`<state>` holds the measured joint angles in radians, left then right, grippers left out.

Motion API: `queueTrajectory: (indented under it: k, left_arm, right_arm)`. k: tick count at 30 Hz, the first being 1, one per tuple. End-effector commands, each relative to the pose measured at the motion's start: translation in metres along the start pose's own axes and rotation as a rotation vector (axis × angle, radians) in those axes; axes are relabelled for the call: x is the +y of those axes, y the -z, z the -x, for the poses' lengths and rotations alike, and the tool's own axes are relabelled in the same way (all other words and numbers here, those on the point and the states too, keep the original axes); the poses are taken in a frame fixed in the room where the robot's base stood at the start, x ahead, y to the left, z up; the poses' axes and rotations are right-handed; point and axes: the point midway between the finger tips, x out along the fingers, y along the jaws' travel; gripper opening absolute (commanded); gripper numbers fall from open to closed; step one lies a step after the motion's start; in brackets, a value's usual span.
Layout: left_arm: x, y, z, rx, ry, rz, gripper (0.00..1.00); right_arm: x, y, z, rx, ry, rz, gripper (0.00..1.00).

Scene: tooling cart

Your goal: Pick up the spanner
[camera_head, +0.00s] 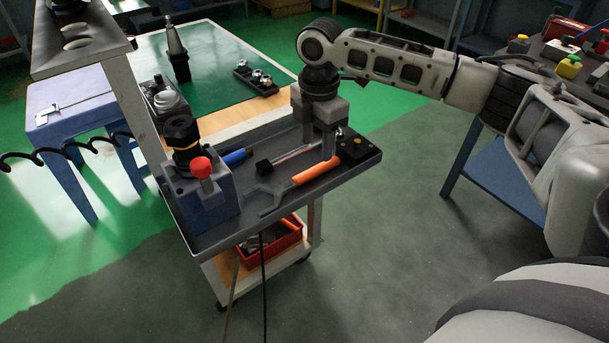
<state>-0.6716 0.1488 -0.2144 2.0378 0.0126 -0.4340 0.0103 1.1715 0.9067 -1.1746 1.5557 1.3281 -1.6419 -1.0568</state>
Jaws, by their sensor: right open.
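The spanner (316,171) lies on the dark tray on top of the tooling cart. It has an orange handle toward the right and a dark grey open jaw toward the left. My right gripper (319,148) comes in from the right and points down over the tray. Its two fingers are apart, with nothing seen between them. The fingertips are just behind the orange handle in the picture; whether they touch it I cannot tell. My left gripper is not in view.
The tray (213,237) also holds a hammer-like tool (265,167), a blue-handled tool (235,157) and a blue block with a red knob (201,167). A red bin (285,240) sits on the lower shelf. A green-topped table (215,60) stands behind.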

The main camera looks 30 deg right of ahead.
Motion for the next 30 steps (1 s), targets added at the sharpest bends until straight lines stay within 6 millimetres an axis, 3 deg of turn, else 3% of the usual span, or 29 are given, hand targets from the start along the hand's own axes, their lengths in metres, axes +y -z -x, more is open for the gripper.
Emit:
queueTrajectory:
  k: [8,18,26,30]
  left_arm:
    - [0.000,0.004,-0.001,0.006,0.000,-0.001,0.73]
    - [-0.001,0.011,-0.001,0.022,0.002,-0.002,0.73]
    - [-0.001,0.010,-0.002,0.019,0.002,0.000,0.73]
    - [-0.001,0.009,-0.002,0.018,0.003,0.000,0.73]
  right_arm:
    - [0.000,0.002,-0.023,0.000,0.000,0.001,0.47]
    - [0.001,0.006,-0.067,-0.001,0.000,0.000,0.47]
    - [0.001,0.006,-0.070,-0.001,-0.002,0.001,0.47]
    - [0.001,0.006,-0.069,-0.001,-0.002,0.001,0.11]
